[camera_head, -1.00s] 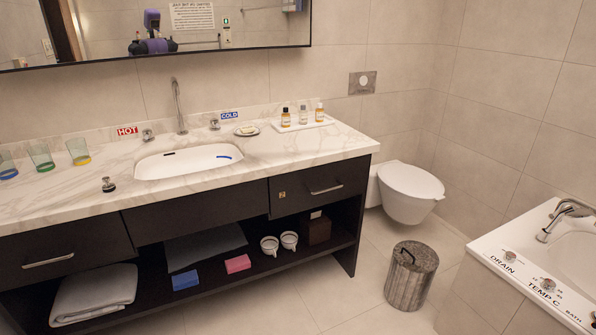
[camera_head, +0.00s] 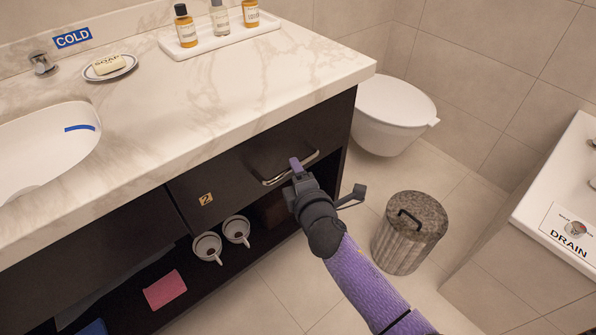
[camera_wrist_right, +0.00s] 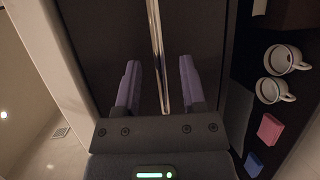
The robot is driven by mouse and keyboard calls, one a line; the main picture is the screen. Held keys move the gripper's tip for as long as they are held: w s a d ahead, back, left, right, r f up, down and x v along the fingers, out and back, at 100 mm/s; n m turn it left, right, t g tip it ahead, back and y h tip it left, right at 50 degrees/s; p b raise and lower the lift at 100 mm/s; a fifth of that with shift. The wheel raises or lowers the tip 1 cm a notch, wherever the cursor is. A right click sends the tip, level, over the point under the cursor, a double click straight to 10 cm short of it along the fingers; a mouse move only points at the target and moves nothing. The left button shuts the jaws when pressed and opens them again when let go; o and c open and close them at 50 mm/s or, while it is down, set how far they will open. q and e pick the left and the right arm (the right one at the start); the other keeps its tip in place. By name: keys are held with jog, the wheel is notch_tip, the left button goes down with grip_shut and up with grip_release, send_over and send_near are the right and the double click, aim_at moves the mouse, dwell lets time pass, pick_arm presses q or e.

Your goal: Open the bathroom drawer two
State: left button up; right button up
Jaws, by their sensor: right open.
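Drawer two (camera_head: 230,180) is a dark front under the marble counter, marked with a small "2" label (camera_head: 206,199). It looks shut. Its metal bar handle (camera_head: 272,182) is partly covered by my right gripper (camera_head: 322,180) in the head view. In the right wrist view the handle (camera_wrist_right: 157,40) runs between the two purple fingers of the open gripper (camera_wrist_right: 159,65), with a gap on each side. I cannot tell whether the fingertips reach past the bar. My left gripper is not in view.
The marble counter (camera_head: 215,105) overhangs the drawer and holds a tray of bottles (camera_head: 215,40) and a soap dish (camera_head: 110,68). Below are two cups (camera_head: 207,246) and a pink block (camera_head: 164,290). A bin (camera_head: 410,235) stands right of my arm, before the toilet (camera_head: 390,110).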

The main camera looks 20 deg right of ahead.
jog(key=w, duration=0.1)
jog(key=w+b, duration=0.1)
jog(key=shift+w+d+f, duration=0.1)
jog(key=shift+w+f, duration=0.15)
jog(key=shift+w, duration=0.05)
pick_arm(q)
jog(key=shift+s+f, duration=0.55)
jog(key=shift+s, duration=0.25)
pick_arm(e)
grip_shut()
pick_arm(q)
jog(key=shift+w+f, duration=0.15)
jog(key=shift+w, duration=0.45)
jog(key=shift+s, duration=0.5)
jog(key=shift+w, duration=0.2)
